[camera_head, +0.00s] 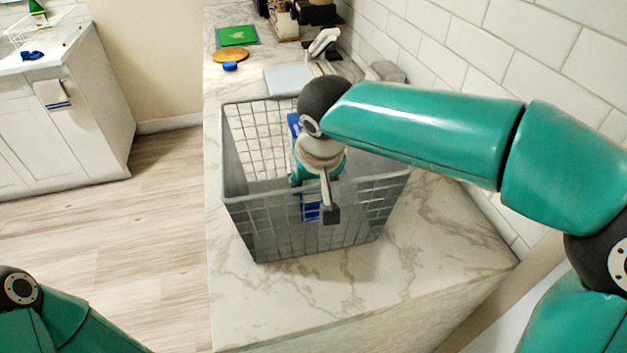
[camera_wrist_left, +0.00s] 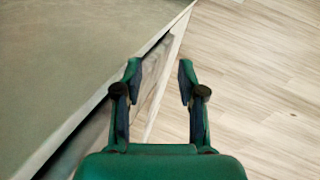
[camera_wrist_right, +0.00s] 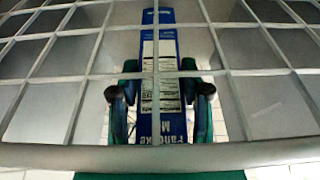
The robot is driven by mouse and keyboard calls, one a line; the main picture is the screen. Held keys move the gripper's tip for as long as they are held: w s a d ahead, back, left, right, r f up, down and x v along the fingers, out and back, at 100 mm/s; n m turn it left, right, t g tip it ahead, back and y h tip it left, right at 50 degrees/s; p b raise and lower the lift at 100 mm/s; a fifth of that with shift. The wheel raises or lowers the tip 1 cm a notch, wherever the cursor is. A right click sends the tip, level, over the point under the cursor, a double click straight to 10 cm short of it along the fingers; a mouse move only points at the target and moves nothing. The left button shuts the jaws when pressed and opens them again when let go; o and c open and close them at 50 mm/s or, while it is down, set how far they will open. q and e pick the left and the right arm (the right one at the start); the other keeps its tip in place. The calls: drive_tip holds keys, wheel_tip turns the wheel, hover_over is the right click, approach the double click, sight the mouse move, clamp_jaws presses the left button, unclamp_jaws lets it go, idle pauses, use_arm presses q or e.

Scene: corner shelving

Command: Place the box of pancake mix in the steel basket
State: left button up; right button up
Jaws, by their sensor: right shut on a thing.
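The steel basket (camera_head: 372,190), a grey wire basket, stands on the marble counter in the head view. My right arm reaches over it, with the hand down inside or at its near wall. My right gripper (camera_wrist_right: 160,98) is shut on the blue box of pancake mix (camera_wrist_right: 169,52), which lies between its fingers behind the wire grid in the right wrist view. Blue parts of the box (camera_head: 311,207) show through the near wall in the head view. Whether the box touches the basket floor is hidden. My left gripper (camera_wrist_left: 158,80) is open and empty above the wood floor.
A pale flat board (camera_head: 288,80), a green item (camera_head: 237,36), a round wooden board (camera_head: 230,55) and dark appliances stand farther back on the counter. A tiled wall (camera_head: 520,70) runs along the right. Marble left of and before the basket is clear.

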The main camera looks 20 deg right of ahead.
drive_tip(key=shift+f+b, duration=0.45)
drive_tip(key=shift+f, duration=0.15)
drive_tip(key=o, duration=0.9)
drive_tip(key=shift+o, duration=0.2)
drive_tip(key=shift+r, duration=0.1)
drive_tip(key=p+v, duration=0.1)
drive_tip(key=v, duration=1.2)
drive_tip(key=shift+w+p, duration=0.25)
drive_tip(key=shift+p, duration=0.05)
